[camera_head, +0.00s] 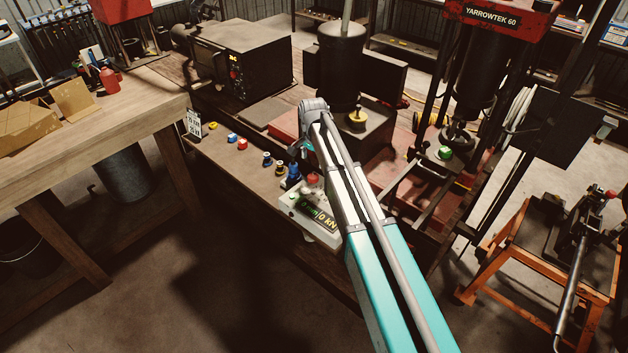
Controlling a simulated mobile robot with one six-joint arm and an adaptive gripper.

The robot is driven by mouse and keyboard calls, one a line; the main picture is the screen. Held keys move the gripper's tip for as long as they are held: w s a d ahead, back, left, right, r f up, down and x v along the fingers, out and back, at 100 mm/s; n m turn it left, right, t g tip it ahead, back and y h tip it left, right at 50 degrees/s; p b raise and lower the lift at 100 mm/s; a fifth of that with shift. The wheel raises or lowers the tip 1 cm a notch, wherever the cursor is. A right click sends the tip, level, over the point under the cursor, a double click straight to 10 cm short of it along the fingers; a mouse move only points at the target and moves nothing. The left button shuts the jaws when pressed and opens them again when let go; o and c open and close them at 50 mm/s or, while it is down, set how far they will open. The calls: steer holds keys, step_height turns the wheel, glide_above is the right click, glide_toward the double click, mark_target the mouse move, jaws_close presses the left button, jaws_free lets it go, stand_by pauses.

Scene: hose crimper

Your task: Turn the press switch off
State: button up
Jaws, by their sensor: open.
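A light control box (308,226) with a digital display reading in kN stands on the bench's front edge, partly behind my arm.
The press with a black cylinder (342,58) stands behind my arm. A wooden table (150,100) is at left; an orange stand (510,262) is at right.

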mark_target(313, 176)
steer(key=shift+f+b, duration=3.4)
steer(key=shift+f, duration=0.25)
steer(key=c, duration=1.2)
